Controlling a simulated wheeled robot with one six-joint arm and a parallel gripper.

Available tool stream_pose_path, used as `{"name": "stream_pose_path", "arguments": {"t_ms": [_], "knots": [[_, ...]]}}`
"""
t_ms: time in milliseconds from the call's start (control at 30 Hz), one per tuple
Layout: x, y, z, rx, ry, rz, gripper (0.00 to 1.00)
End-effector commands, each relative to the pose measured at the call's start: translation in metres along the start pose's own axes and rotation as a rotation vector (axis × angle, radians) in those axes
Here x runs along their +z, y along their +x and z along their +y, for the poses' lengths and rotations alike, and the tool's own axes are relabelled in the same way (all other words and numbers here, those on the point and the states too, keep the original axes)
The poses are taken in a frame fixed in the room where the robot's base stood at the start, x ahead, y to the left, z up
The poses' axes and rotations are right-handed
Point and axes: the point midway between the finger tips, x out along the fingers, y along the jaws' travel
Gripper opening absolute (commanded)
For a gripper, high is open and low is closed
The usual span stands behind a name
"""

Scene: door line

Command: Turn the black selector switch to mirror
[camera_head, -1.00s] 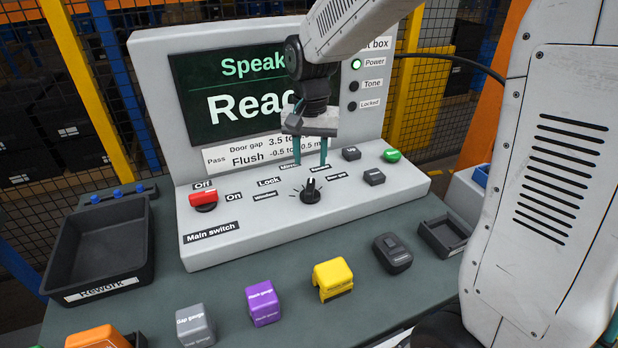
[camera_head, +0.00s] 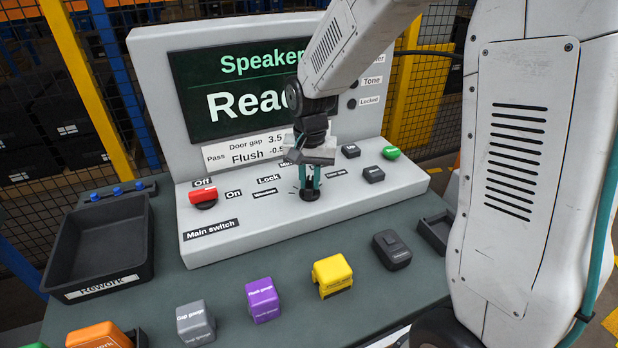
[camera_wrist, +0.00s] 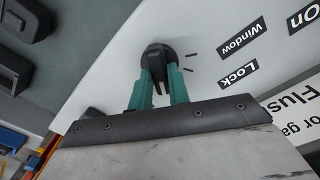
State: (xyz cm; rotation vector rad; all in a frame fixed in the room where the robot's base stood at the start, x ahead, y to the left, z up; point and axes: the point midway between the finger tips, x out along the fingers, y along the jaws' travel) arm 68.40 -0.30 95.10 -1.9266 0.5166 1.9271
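The black selector switch (camera_head: 311,195) is a round knob with a raised grip, on the sloping grey panel. In the wrist view the black selector switch (camera_wrist: 157,51) sits between the teal fingertips of my gripper (camera_wrist: 160,76). In the head view my gripper (camera_head: 309,187) points down onto the knob with its fingers close together, one on each side of the grip. The knob's pointer is hidden by the fingers. The Window label (camera_head: 265,195) and Lock label (camera_head: 268,180) are readable; the labels behind my gripper are partly covered, and I cannot read Mirror.
The red main switch (camera_head: 203,195) is left of the knob. Dark buttons (camera_head: 372,174) and a green button (camera_head: 391,152) are to its right. The screen (camera_head: 240,90) shows "Speaker" and part of "Ready". Gauge blocks, including a yellow one (camera_head: 332,275), stand in front of the panel.

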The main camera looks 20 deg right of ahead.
Motion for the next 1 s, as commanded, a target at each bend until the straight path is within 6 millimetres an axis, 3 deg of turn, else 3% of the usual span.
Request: {"name": "stream_pose_path", "arguments": {"t_ms": [367,1000], "knots": [[-0.0001,-0.0004,-0.0002,0.0,-0.041,0.0,0.0],[-0.0001,-0.0008,-0.0012,0.0,-0.431,0.001,0.0]]}}
